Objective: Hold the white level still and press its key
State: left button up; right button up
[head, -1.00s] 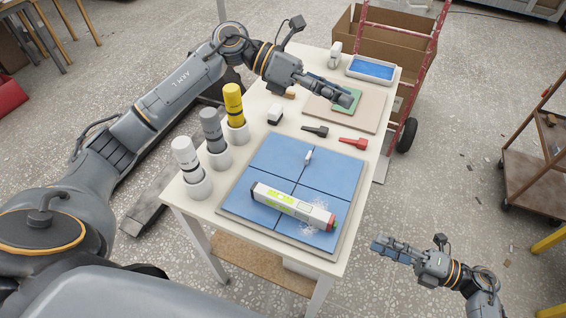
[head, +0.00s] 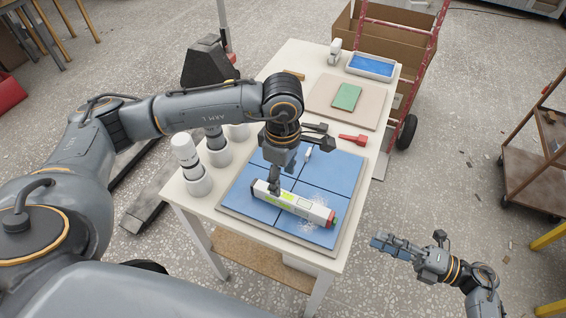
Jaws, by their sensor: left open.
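The white level (head: 312,209) lies across the blue tiled board (head: 250,207), with green-yellow markings and a red end at its right. My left gripper (head: 273,187) points down over the level's left part, open. Its fingers look close to or at the level, but I cannot tell whether they are around it or touching. The gripper hides part of the level's top. The key is too small to make out. My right gripper (head: 385,247) is off the table's right front side, away from the level; its finger opening is unclear.
White-capped bottle (head: 185,150) and others stand in cups along the table's left edge. A small white piece (head: 308,154) lies on the board. A red-handled tool (head: 353,139), green block (head: 347,96) and blue-filled tray (head: 371,66) are further back. A hand truck (head: 422,70) stands behind.

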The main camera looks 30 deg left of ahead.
aim_at(283, 194)
pick_arm(q)
notch_tip(283, 194, down, 9)
jog(key=shift+r, duration=0.15)
grip_shut()
pick_arm(e)
grip_shut()
dwell(1.5)
